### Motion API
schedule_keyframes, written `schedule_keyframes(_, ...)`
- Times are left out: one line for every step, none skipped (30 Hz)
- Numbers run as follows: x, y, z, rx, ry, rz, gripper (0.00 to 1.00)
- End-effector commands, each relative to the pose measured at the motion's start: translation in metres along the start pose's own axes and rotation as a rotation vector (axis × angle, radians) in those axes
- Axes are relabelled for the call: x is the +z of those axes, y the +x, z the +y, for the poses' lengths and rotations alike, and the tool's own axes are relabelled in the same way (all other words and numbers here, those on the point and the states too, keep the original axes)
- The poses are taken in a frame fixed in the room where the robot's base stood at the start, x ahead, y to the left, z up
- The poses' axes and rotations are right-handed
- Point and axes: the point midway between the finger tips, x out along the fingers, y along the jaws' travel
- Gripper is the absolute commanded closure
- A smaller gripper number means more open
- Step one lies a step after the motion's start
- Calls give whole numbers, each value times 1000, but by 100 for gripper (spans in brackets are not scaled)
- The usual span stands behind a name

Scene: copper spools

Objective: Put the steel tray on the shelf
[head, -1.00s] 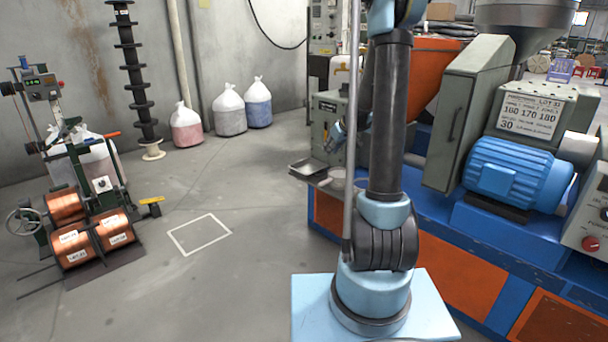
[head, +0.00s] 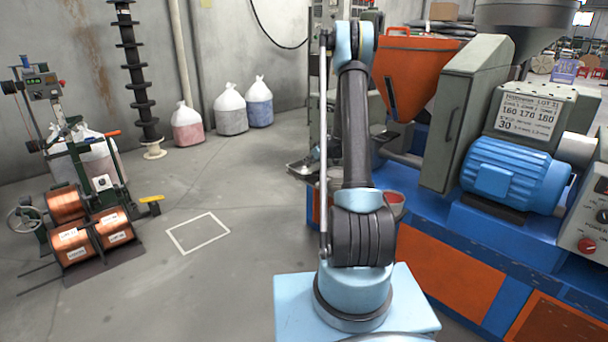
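A grey steel tray (head: 302,168) shows at the left end of the blue and orange machine, left of my arm. My arm stands in front and covers its right part. My gripper (head: 314,155) seems to be at the tray, mostly hidden behind my arm. Its fingers are too small and covered to tell whether they are open or shut, or whether they touch the tray. I cannot make out a clear shelf in this view.
The machine (head: 450,265) with a blue motor (head: 515,175) and orange hopper (head: 410,70) fills the right. A spool stand with copper spools (head: 72,243) is at left. Several sacks (head: 230,112) stand by the wall. The floor around the white marked square (head: 198,233) is clear.

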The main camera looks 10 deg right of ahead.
Motion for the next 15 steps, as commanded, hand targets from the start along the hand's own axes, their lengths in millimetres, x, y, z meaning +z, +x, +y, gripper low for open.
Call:
schedule_keyframes(1, 6, 1, 1, 0, 0, 74)
schedule_keyframes(1, 10, 2, 2, 1, -1, 74)
schedule_keyframes(2, 16, 3, 2, 2, -1, 74)
schedule_keyframes(2, 19, 4, 3, 2, -1, 74)
schedule_keyframes(3, 23, 4, 3, 3, -1, 74)
schedule_keyframes(3, 29, 5, 4, 4, -2, 74)
schedule_keyframes(3, 33, 5, 4, 4, -2, 74)
schedule_keyframes(3, 37, 5, 4, 4, -2, 74)
schedule_keyframes(3, 43, 5, 4, 4, -2, 74)
schedule_keyframes(3, 47, 5, 4, 4, -2, 74)
schedule_keyframes(3, 51, 5, 4, 4, -2, 74)
schedule_keyframes(3, 57, 5, 3, 4, -2, 74)
schedule_keyframes(3, 61, 5, 3, 4, -2, 74)
schedule_keyframes(3, 65, 5, 4, 4, -2, 74)
schedule_keyframes(3, 71, 6, 4, 5, -2, 74)
